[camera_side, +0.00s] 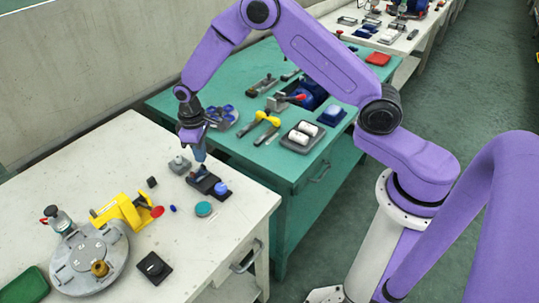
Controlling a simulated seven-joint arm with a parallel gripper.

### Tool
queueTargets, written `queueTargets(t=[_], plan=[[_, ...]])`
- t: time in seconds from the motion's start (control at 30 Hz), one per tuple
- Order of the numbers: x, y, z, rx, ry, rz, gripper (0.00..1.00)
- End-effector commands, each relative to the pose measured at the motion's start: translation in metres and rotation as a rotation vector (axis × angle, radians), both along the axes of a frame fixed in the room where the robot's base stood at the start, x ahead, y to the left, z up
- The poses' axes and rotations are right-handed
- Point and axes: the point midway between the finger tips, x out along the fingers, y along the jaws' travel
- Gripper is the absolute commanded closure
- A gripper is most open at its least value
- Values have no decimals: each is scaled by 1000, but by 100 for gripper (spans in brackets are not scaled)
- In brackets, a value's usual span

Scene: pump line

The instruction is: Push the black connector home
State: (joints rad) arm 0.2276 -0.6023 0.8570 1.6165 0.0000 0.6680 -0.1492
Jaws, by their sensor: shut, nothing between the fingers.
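My gripper (200,155) is shut and empty, pointing down over the back right of the white table. Its tips are just above or at the back of a dark fixture (218,193) with a blue round knob (221,188). A small black part (201,173) sits on this fixture, close under the fingertips. It may be the black connector, but it is too small to tell how deep it sits or whether the fingers touch it. A small black block (151,182) lies apart to the left on the white table (225,235).
A grey block with a knob (179,165) stands just left of the fixture. A yellow bracket (122,210), a grey round plate (90,260), a teal disc (204,209) and a black square piece (154,267) are nearer. A green bench (255,165) with several tools stands behind.

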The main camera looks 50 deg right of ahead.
Motion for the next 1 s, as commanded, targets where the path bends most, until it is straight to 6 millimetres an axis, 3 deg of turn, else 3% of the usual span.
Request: queueTargets(t=[1.0], plan=[[0, 0, -6, 0, 0, 0, 100]])
